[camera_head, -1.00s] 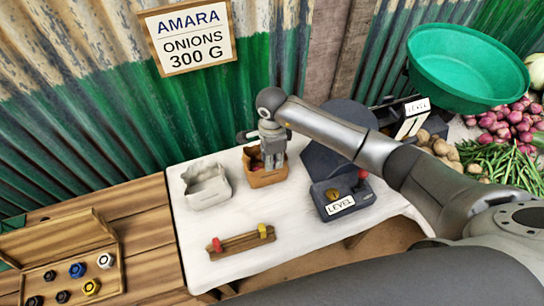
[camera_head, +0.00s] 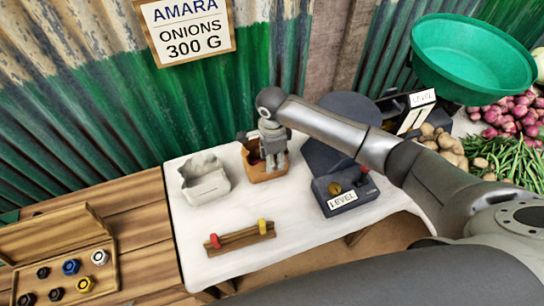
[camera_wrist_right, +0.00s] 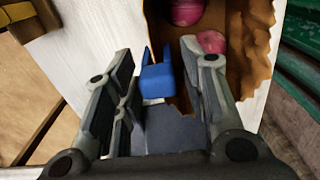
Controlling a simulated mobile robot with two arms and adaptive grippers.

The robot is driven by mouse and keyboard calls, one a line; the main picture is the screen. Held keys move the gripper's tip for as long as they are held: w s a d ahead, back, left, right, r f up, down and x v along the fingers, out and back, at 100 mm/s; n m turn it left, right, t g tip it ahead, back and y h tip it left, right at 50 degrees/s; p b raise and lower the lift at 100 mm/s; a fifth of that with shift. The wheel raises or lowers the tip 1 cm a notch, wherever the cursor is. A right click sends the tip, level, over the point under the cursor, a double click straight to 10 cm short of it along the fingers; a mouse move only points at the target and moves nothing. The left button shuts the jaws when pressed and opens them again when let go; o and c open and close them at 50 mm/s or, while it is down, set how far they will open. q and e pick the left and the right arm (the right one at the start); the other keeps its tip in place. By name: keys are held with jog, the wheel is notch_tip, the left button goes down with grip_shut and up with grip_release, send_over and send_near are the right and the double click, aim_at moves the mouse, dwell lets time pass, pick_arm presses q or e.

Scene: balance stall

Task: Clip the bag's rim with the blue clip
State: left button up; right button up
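The open brown paper bag (camera_head: 262,177) stands on the white cloth, with reddish onions inside. In the right wrist view its ragged rim (camera_wrist_right: 262,45) and two onions show at the top. The blue clip (camera_wrist_right: 157,78) is at the bag's near rim, between my right gripper's fingers. Gaps show on both sides of the clip, so the fingers look open around it. How far the clip sits over the rim is hard to tell. My right gripper (camera_head: 274,160) points down over the bag in the head view and hides part of it. My left gripper is not in view.
A wooden rail (camera_head: 240,236) with a red and a yellow clip lies in front. A pale open container (camera_head: 205,182) stands left of the bag, and a LEVEL scale (camera_head: 343,193) right. A wooden case (camera_head: 62,250) with several coloured pieces is at far left. The front cloth is mostly clear.

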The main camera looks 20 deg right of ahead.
dwell(0.3)
notch_tip(320, 180, up, 12)
dwell(0.5)
notch_tip(320, 180, up, 7)
jog(key=p, duration=0.3)
dwell(0.6)
jog(key=shift+s+f, duration=0.1)
